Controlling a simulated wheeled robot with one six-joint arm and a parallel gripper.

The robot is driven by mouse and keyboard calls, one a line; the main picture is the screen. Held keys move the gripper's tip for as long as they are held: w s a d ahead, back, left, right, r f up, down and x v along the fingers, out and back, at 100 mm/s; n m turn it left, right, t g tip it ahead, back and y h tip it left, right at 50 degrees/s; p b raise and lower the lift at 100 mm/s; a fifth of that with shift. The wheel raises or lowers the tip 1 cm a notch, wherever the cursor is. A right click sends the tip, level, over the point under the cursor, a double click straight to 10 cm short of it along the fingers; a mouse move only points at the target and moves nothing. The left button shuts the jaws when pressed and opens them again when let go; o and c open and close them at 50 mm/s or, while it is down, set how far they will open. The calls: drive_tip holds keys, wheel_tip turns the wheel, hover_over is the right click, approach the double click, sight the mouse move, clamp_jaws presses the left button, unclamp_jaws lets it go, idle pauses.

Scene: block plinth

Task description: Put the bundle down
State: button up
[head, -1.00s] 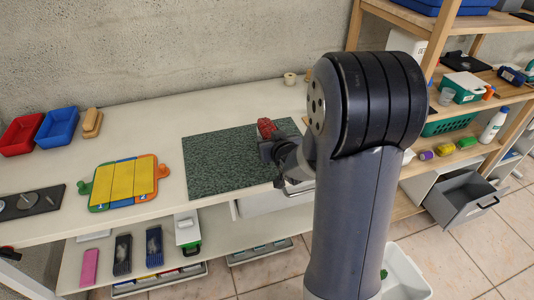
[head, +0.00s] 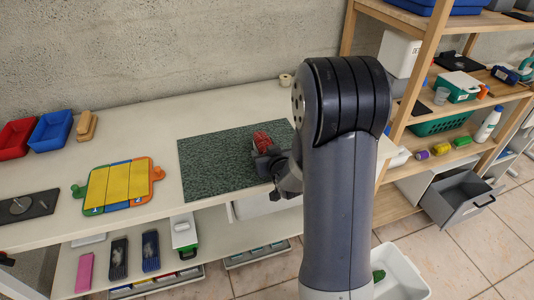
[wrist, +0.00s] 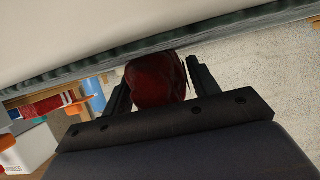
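The bundle (head: 261,140) is a dark red, rounded thing at the tip of my gripper (head: 264,151), over the right part of the dark green mat (head: 215,165) on the bench. In the wrist view the bundle (wrist: 155,82) sits between the two dark fingers of my gripper (wrist: 157,66), which are shut on it. The mat's edge shows just beyond it there. I cannot tell whether its underside touches the mat. My arm hides the bench to the right of the gripper.
A yellow, blue and green board (head: 118,186) lies left of the mat. Blue (head: 51,130) and red (head: 17,138) trays stand at the back left. A roll (head: 286,79) stands at the back. A wooden shelf (head: 430,60) rises at the right. The mat's left part is clear.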

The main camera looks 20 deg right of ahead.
drive_tip(key=shift+o, duration=1.2)
